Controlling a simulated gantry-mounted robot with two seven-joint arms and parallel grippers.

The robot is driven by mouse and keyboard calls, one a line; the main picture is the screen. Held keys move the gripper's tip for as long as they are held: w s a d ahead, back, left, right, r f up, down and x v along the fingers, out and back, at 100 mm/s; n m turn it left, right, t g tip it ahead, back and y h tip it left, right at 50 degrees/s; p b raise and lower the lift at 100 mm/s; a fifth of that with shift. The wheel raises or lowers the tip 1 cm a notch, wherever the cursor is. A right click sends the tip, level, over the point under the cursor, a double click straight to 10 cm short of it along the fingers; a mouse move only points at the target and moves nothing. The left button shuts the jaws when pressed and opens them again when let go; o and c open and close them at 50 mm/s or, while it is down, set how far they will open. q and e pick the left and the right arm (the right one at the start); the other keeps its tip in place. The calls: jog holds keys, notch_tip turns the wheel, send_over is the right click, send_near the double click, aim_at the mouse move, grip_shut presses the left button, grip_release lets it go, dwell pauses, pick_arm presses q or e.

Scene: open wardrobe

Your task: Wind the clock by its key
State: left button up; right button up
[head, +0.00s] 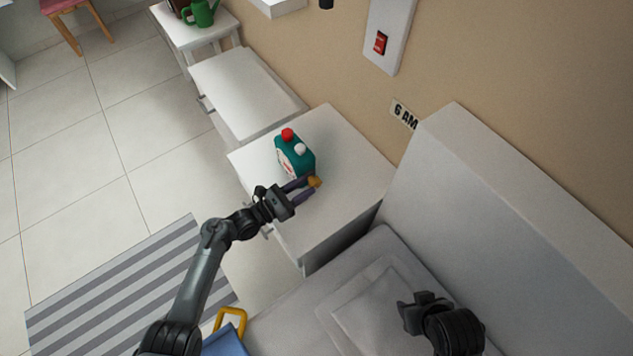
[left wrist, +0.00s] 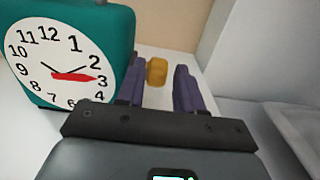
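The teal clock (head: 294,158) stands on the white bedside cabinet, with a red knob and a white knob on top. Its white dial (left wrist: 62,62), with black hands and a red hand, faces the left wrist camera. The yellow key (head: 314,181) is at the clock's side; it also shows in the left wrist view (left wrist: 157,70). My left gripper (head: 306,189) is open beside the clock. Its fingers lie either side of the key, with a gap visible at least on the right. My right gripper (head: 416,312) is over the bed, its fingers not clear.
The cabinet top (head: 345,160) is otherwise clear. The bed headboard (head: 510,190) rises to its right, with a pillow (head: 370,310) below. A "6 AM" sign (head: 404,114) and a red switch (head: 381,43) are on the wall. A green watering can (head: 201,14) stands farther back.

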aim_at(316, 179)
pick_arm(q)
jog(key=shift+b+x, duration=0.85)
jog(key=shift+x, duration=1.5)
pick_arm(e)
jog(key=shift+f, duration=1.2)
pick_arm(q)
grip_shut()
jog(key=shift+r+p, duration=0.25)
jog(key=shift+p, duration=0.25)
pick_arm(e)
jog(key=shift+s+r, duration=0.1)
jog(key=shift+r, duration=0.4)
pick_arm(q)
jog(key=g+y+p, duration=0.1)
jog(key=p, duration=0.4)
jog(key=shift+w+d+r+y, duration=0.1)
jog(key=shift+w+y, duration=0.05)
jog(key=shift+y, duration=0.25)
jog(key=shift+g+p, duration=0.3)
jog(key=shift+p, duration=0.2)
jog(key=shift+d+f, duration=0.1)
jog(key=shift+f, duration=0.25)
pick_arm(e)
notch_tip(316, 179, up, 6)
